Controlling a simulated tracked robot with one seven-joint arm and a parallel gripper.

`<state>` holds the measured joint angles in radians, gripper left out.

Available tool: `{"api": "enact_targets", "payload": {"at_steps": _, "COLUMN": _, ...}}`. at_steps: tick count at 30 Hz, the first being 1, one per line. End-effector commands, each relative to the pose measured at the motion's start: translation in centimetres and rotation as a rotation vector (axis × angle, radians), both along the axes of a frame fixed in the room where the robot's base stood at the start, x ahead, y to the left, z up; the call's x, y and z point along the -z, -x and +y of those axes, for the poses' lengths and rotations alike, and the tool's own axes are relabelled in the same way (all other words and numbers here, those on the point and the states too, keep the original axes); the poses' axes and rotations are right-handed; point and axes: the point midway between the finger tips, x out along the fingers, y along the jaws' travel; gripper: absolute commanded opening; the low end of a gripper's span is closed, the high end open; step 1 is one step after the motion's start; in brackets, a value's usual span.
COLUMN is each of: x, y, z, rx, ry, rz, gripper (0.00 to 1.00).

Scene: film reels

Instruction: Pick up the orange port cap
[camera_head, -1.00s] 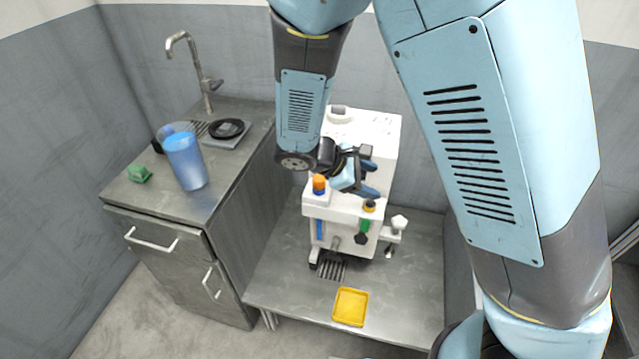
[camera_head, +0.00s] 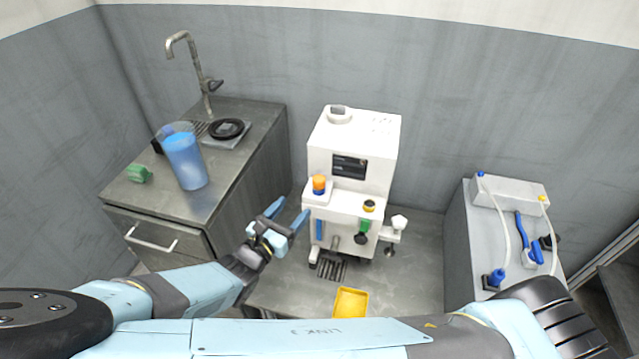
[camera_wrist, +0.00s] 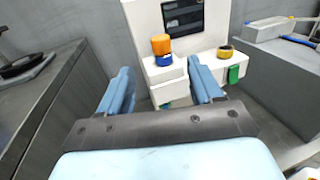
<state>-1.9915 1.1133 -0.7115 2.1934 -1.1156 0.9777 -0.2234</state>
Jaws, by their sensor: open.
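The orange port cap (camera_head: 319,183) sits upright on top of a blue collar (camera_head: 319,191) on the left front ledge of the white machine (camera_head: 352,140). My gripper (camera_head: 284,214) is open and empty, to the left of the cap and a little lower in the head view. In the wrist view the orange cap (camera_wrist: 161,44) shows beyond the fingertips, between the two blue fingers of my gripper (camera_wrist: 162,84). The fingers are apart from the cap.
A yellow tray (camera_head: 351,304) lies on the metal table in front of the machine. A yellow-and-black knob (camera_head: 369,206) is on the machine's right ledge. A blue-filled jug (camera_head: 185,162) and green object (camera_head: 139,173) stand on the left counter. A grey unit with tubes (camera_head: 500,187) stands right.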

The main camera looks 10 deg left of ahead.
Motion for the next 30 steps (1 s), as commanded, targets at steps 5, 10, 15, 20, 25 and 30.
{"api": "enact_targets", "payload": {"at_steps": 5, "x": 0.0, "y": -1.9, "z": -0.6, "rx": -0.004, "ry": 0.006, "rz": -0.005, "gripper": 0.65}}
{"api": "enact_targets", "payload": {"at_steps": 10, "x": 0.1, "y": -4.7, "z": -1.6, "rx": -0.003, "ry": 0.005, "rz": -0.005, "gripper": 0.65}}
{"api": "enact_targets", "payload": {"at_steps": 15, "x": 0.1, "y": -7.0, "z": -2.4, "rx": -0.004, "ry": 0.005, "rz": -0.003, "gripper": 0.65}}
{"api": "enact_targets", "payload": {"at_steps": 20, "x": 0.1, "y": -7.9, "z": -2.7, "rx": -0.005, "ry": 0.003, "rz": -0.002, "gripper": 0.65}}
{"api": "enact_targets", "payload": {"at_steps": 25, "x": 0.2, "y": -9.0, "z": -3.2, "rx": -0.004, "ry": 0.006, "rz": -0.002, "gripper": 0.65}}
{"api": "enact_targets", "payload": {"at_steps": 30, "x": 0.4, "y": -11.0, "z": -4.0, "rx": -0.003, "ry": 0.005, "rz": -0.004, "gripper": 0.65}}
